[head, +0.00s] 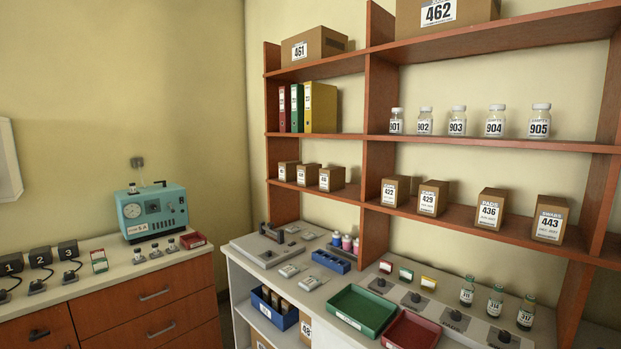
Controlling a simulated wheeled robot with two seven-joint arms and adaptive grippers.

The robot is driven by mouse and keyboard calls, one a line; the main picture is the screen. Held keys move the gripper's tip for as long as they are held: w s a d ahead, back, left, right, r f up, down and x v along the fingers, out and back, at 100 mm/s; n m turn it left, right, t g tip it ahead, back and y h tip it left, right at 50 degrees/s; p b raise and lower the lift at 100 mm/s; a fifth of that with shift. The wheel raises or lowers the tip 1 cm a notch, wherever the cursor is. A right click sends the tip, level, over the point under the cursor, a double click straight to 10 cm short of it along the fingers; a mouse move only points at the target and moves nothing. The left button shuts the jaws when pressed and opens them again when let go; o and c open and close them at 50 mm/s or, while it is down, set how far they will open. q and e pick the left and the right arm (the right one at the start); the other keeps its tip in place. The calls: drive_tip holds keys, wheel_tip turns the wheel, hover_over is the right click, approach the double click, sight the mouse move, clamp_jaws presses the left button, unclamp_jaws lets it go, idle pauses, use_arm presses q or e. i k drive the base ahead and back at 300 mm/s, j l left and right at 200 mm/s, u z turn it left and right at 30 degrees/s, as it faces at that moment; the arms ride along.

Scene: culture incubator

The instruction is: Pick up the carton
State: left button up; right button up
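Several brown cartons with white number labels stand on the wooden shelves. Carton 422 (395,191), carton 429 (432,197), carton 436 (491,209) and carton 443 (550,219) stand in a row on the right-hand shelf. Three smaller cartons (331,178) stand on the left-hand shelf, their numbers hard to read. Larger carton 461 (314,46) and carton 462 (445,14) are on top; 462 is cut off by the picture's upper edge. Another carton (305,327) shows partly under the counter. Neither of my grippers is in view.
Bottles (457,121) and binders (308,107) stand on the shelf above. The counter holds a green tray (335,302), a red tray (411,330), a blue rack (331,261) and small vials (496,300). A teal device (152,212) sits on the left cabinet.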

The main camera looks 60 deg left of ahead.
sight(308, 173)
drive_tip(key=j+u, duration=0.15)
drive_tip(key=j, duration=0.3)
drive_tip(key=j+u, duration=0.1)
drive_tip(key=j, duration=0.4)
drive_tip(key=i+j+u, duration=0.15)
drive_tip(key=j, duration=0.3)
drive_tip(key=j+u, duration=0.15)
drive_tip(key=j, duration=0.35)
drive_tip(key=i+j+u, duration=0.15)
drive_tip(key=j, duration=0.3)
